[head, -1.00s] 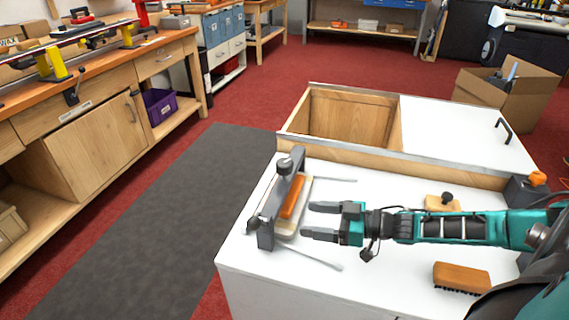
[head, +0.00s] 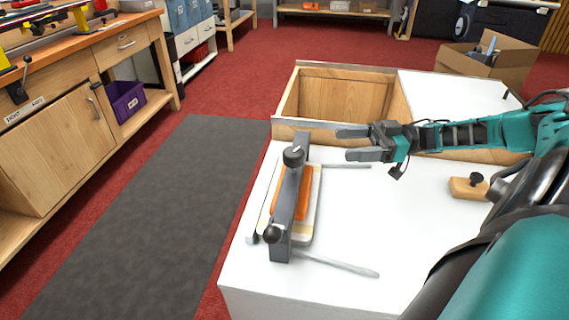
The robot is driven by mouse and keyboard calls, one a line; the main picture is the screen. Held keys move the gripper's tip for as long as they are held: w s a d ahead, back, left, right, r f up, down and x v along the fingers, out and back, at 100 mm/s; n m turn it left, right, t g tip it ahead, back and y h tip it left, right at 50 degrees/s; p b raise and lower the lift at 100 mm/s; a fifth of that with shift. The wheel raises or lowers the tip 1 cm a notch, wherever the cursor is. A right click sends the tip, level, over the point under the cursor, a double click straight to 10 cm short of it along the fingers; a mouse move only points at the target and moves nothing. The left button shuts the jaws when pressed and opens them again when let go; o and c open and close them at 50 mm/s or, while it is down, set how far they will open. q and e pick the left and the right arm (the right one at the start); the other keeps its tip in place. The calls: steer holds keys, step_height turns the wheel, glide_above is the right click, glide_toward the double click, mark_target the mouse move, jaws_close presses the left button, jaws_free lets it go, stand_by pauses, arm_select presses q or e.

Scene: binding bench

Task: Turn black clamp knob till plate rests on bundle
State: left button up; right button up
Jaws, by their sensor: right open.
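A dark grey clamp (head: 286,213) lies along the left part of the white bench top. It has a black knob (head: 293,156) at its far end and a round black knob (head: 272,234) at its near end. Under its bar an orange piece (head: 279,194) lies on a cream bundle or board (head: 312,226). Whether a plate touches the bundle is hard to tell. My right gripper (head: 349,144) is open and empty, to the right of the far knob and apart from it, its fingers pointing left. My left gripper is not in view.
Thin metal rods (head: 340,264) stick out right of the clamp. A wooden block with a black knob (head: 468,187) sits further right. An open wooden box (head: 345,95) adjoins the bench's far edge. The white top (head: 390,205) between clamp and block is clear.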

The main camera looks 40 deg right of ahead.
mark_target(294, 151)
steer(key=x, duration=0.4)
steer(key=f+b+x, duration=0.1)
steer(key=x, duration=0.3)
steer(key=b+x, duration=0.1)
steer(key=x, duration=0.3)
steer(key=shift+a+f, duration=0.1)
steer(key=shift+f, duration=0.25)
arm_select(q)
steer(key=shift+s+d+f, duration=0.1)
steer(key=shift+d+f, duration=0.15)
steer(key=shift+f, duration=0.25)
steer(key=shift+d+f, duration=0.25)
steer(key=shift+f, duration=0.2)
arm_select(e)
steer(key=shift+w+a, duration=0.2)
steer(key=shift+a, duration=0.15)
